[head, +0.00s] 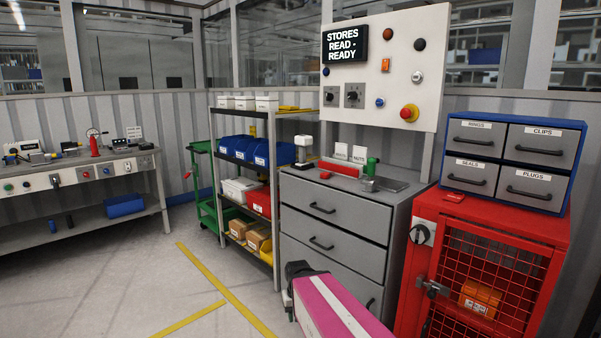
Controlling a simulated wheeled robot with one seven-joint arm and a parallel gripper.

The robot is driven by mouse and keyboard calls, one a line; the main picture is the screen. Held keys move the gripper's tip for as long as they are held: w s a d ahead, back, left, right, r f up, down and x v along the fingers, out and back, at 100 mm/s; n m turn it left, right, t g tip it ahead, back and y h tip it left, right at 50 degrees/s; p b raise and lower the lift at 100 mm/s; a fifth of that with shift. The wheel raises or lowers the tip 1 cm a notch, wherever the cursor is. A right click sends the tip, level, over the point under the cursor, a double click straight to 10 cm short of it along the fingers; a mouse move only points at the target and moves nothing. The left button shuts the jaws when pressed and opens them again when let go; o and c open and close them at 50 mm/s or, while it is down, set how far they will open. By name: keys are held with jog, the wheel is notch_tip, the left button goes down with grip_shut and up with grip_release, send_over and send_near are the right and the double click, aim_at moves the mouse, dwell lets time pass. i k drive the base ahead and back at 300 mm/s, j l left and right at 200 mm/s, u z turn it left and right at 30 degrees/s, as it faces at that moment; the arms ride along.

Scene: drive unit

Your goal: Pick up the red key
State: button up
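I cannot make out a clear key shape in the head view. A small red item (453,197) lies on top of the red mesh-door cabinet (500,225), near its front left edge; it is too small to tell whether it is the red key. A long red block (339,168) lies on the grey drawer unit (335,232), before two white cards, one of which seems to read KEYS. A pink and white part, which looks like my arm, rises at the bottom with a dark end. I see no gripper fingers.
A blue-framed drawer box (514,163) stands on the red cabinet. A green-topped object (371,168) stands on the drawer unit. A control panel (384,70) hangs above. A bin shelf (245,180) and a workbench (80,170) stand left. The floor at left is clear.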

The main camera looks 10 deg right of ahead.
aim_at(324, 175)
jog(key=i+j, duration=0.3)
jog(key=i+j+z, duration=0.1)
jog(key=i+j, duration=0.2)
jog(key=j, duration=0.2)
jog(key=i+j+z, duration=0.1)
jog(key=i+j, duration=0.45)
jog(key=j, duration=0.3)
